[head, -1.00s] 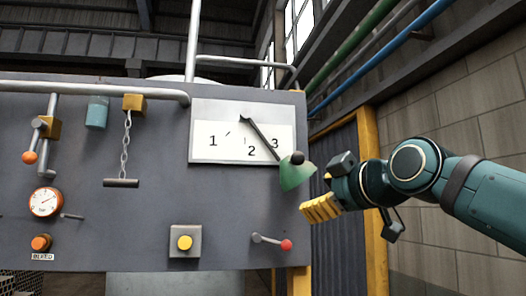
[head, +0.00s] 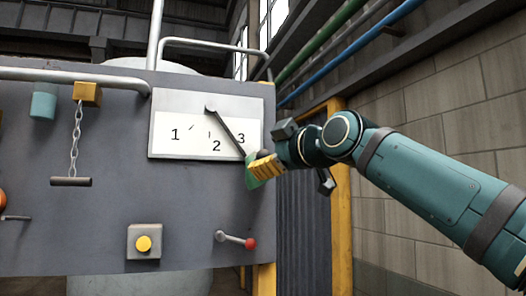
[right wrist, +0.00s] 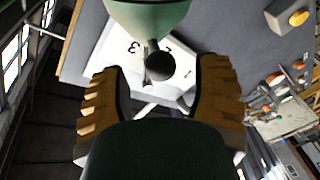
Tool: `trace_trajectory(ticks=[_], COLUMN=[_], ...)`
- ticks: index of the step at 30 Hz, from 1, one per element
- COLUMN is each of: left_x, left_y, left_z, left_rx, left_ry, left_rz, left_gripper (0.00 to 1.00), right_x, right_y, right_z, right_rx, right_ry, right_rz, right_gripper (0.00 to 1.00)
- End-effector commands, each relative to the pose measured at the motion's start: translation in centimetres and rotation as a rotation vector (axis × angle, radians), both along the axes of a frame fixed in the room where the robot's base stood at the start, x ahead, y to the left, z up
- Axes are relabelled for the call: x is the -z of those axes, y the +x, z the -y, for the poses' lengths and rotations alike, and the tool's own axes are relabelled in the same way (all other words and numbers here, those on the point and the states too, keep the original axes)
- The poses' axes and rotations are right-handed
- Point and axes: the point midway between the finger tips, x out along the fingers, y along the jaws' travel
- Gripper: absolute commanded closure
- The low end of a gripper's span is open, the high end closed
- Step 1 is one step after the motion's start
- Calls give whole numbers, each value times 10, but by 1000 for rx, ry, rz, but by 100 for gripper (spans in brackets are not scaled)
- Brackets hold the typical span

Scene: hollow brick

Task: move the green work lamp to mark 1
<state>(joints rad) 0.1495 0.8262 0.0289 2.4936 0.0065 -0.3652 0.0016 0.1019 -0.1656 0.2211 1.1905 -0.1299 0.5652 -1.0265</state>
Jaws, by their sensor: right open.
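The green work lamp (head: 251,181) hangs at the end of a dark swing arm (head: 226,128), which slants down to the right across a white plate. The arm lies beside mark 3 (head: 241,138); mark 1 (head: 175,134) is at the plate's left. My right gripper (head: 264,167) is at the lamp, its yellow fingers covering part of it. In the right wrist view, the open fingers (right wrist: 160,92) stand on either side below the lamp's green shade (right wrist: 150,14) and dark round knob (right wrist: 160,66). I see no clear contact. My left gripper is out of view.
The grey panel also carries a yellow button (head: 143,243), a red-tipped lever (head: 236,239) and a hanging chain handle (head: 71,181). A yellow post (head: 340,200) and a block wall (head: 430,110) stand to the right.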

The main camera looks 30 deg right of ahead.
Motion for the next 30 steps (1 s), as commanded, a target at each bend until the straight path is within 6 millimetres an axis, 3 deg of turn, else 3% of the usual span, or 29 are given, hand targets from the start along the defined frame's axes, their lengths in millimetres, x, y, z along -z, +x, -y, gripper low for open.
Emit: trace_trajectory(ticks=[6,17,22,30], left_x=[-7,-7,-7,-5], left_y=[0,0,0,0], left_z=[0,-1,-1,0], left_rx=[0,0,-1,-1], left_ry=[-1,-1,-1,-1], left_rz=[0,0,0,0], left_gripper=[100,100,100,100], right_x=[0,0,0,1], right_y=[20,23,23,23], right_z=[-1,-1,-1,-1], right_rx=[-1,-1,-1,0], right_ry=[1,1,1,7], right_rz=[-1,1,1,2], right_gripper=[37,39,98,100])
